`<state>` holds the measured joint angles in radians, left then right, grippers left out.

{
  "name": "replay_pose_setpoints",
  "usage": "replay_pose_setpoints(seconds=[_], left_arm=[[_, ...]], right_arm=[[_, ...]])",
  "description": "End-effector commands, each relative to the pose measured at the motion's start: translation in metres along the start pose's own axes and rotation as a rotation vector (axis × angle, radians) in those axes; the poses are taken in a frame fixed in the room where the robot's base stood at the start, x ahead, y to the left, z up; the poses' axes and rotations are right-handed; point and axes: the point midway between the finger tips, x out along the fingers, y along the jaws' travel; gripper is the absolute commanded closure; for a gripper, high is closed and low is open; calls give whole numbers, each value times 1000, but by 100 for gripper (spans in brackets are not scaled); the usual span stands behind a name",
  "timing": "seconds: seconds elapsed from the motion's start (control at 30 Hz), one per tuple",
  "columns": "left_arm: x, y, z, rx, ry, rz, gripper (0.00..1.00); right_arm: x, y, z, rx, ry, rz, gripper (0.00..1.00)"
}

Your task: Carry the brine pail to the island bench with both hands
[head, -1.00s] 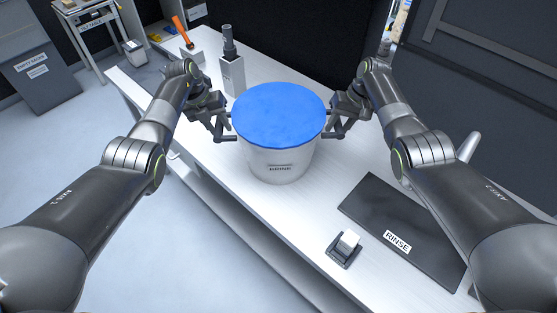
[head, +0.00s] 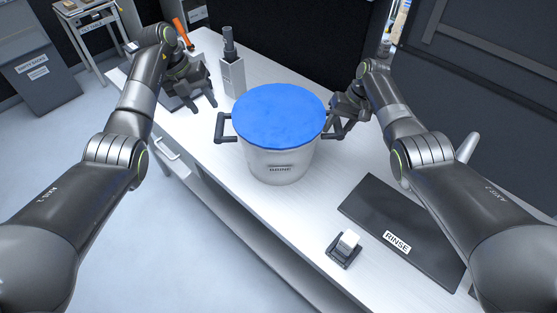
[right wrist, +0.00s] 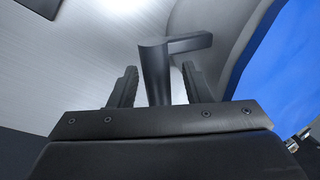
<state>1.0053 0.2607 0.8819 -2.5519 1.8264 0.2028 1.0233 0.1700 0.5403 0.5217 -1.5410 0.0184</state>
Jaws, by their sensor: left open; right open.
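The brine pail (head: 272,163) is white with a blue top (head: 279,114) and stands upright on the white bench (head: 225,176). Its left handle (head: 221,128) is bare. My left gripper (head: 205,101) is open and empty, up and left of that handle, apart from it. My right gripper (head: 342,127) is at the pail's right handle. In the right wrist view the dark handle (right wrist: 155,72) stands between the two open fingers of my right gripper (right wrist: 153,88), with a gap on each side.
A black mat marked RINSE (head: 390,225) and a small dark holder with a white block (head: 345,248) lie right of the pail. Floor (head: 130,240) is clear at left.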

Motion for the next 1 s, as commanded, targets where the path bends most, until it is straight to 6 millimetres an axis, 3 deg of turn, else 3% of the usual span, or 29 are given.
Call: replay_pose_setpoints(seconds=[0.13,0.37,0.8,1.0], left_arm=[[-16,0,0,1,-2,1,56],[-21,0,-1,0,1,0,56],[-21,0,-1,1,1,0,56],[-21,0,-1,1,1,0,56]], right_arm=[[0,0,0,0,0,0,56],[-14,1,-1,0,3,0,56],[-100,0,-2,0,2,1,56],[-117,0,-1,1,0,1,56]])
